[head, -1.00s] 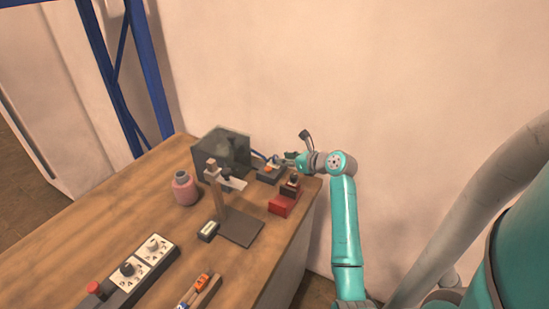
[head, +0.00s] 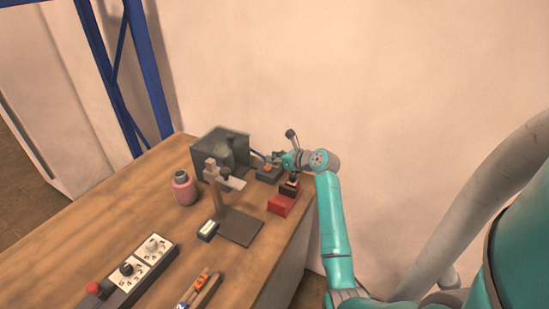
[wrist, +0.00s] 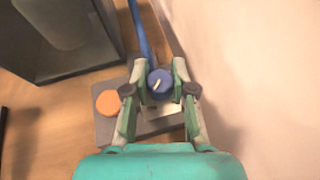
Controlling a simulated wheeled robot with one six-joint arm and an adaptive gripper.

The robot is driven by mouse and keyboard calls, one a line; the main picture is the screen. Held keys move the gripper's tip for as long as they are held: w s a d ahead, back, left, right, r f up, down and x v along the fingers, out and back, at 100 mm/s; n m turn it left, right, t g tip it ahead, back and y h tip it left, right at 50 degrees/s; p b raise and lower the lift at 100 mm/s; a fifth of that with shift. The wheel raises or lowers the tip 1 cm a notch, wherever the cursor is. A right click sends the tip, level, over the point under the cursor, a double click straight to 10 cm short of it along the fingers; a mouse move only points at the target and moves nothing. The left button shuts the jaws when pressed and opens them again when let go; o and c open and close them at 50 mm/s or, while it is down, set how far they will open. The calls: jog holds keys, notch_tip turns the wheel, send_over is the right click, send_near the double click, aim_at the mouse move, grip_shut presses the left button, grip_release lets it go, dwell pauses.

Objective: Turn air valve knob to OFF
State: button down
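In the wrist view a round blue knob (wrist: 160,84) with a pale pointer mark stands on a grey base, and the mark points up and slightly right. My gripper (wrist: 159,75) has its two fingers apart, one on each side of the knob. They are close to its sides; I cannot tell whether they touch it. In the head view my gripper (head: 279,158) is at the far right end of the table, over the grey base (head: 267,174), and the knob is hidden there.
An orange button (wrist: 108,103) sits left of the knob. A pale wall rises close on the right.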

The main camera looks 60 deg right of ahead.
jog(key=shift+n+y, duration=0.3)
jog(key=shift+y, duration=0.1)
jog(key=shift+d+n+y, duration=0.1)
jog(key=shift+n+y, duration=0.7)
jog(key=shift+y, duration=0.1)
jog(key=n+g+y, duration=0.1)
jog(key=n+y, duration=0.4)
jog(key=y, duration=0.1)
jog(key=c, duration=1.2)
grip_release()
notch_tip(320, 180, up, 10)
